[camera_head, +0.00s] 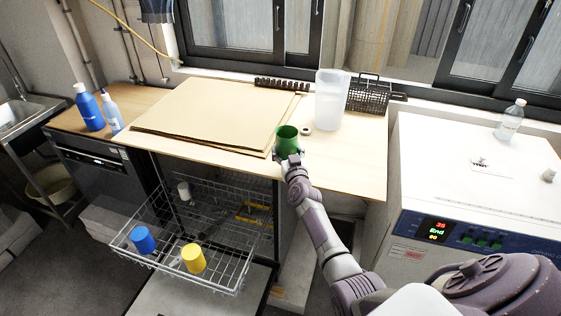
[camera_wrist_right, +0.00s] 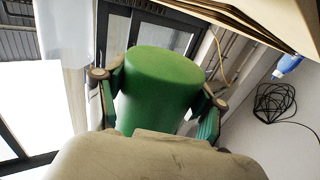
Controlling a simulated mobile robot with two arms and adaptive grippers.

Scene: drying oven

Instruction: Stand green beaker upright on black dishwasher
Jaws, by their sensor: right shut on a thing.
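The green beaker (camera_head: 288,143) is held at the front edge of the wooden counter, with its open mouth facing up. It looks about upright; whether its base touches the counter I cannot tell. My right gripper (camera_head: 289,160) is shut on it, with fingers on both sides in the right wrist view, where the beaker (camera_wrist_right: 160,88) fills the middle. A black-fronted dishwasher (camera_head: 102,172) stands closed at the left, under a wooden top with bottles on it. My left gripper is not in view.
Cardboard sheets (camera_head: 205,115) lie on the counter (camera_head: 350,160). A translucent container (camera_head: 330,98) and a black basket (camera_head: 368,95) stand behind the beaker. A blue bottle (camera_head: 88,108) occupies the left top. An extended wire rack (camera_head: 215,232) holds blue and yellow cups. A white oven (camera_head: 480,180) stands right.

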